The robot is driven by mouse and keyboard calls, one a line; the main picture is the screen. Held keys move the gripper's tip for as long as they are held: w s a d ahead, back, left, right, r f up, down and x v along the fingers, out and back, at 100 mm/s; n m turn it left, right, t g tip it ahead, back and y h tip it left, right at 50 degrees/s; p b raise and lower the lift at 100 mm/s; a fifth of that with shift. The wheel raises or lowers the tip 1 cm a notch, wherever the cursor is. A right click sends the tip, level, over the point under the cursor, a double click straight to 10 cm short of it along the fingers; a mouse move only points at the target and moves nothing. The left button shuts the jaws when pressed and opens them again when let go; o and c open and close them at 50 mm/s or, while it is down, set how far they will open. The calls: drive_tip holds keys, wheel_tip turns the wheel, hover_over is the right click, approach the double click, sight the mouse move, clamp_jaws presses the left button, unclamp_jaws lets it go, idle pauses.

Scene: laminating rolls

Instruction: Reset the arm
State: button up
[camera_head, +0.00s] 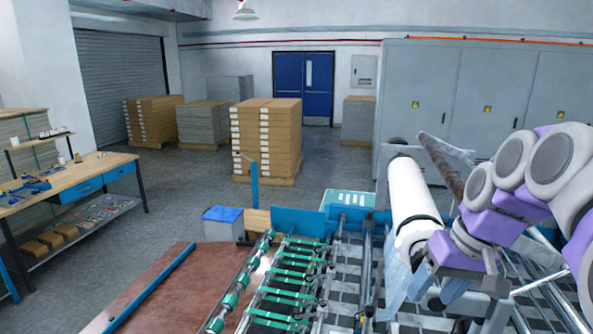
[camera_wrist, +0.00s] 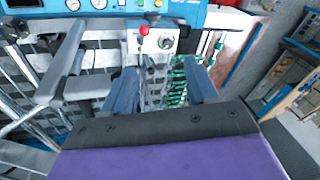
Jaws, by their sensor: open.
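My arm (camera_head: 507,185), grey and purple, reaches in from the right edge of the head view and bends down over the laminating machine. My gripper (camera_wrist: 160,85) is open and empty in the wrist view, its two blue-grey fingers spread apart over the machine. I cannot tell whether my gripper touches the film.
The machine's green-wheeled conveyor (camera_head: 285,285) lies left of the roll. The wrist view shows a control panel with a red knob (camera_wrist: 143,36) and gauges (camera_wrist: 73,5). A workbench (camera_head: 75,178) stands at the left. Stacked cartons (camera_head: 266,140) and grey cabinets (camera_head: 470,85) stand behind.

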drive_tip(key=s+a+f+g+h+b, duration=0.1)
drive_tip(key=s+a+f+b, duration=0.2)
drive_tip(key=s+f, duration=0.5)
drive_tip(key=s+a+f+g+b, duration=0.1)
drive_tip(key=s+a+f+b, duration=0.2)
drive_tip(key=s+f, duration=0.5)
drive_tip(key=s+a+f+g+h+b, duration=0.1)
drive_tip(key=s+a+f+b, duration=0.2)
drive_tip(key=s+f, duration=0.5)
wheel_tip(320, 180, down, 5)
drive_tip(key=shift+s+a+f+g+h+b, duration=0.15)
drive_tip(key=shift+s+g+h+b, duration=0.15)
drive_tip(key=shift+b, duration=0.4)
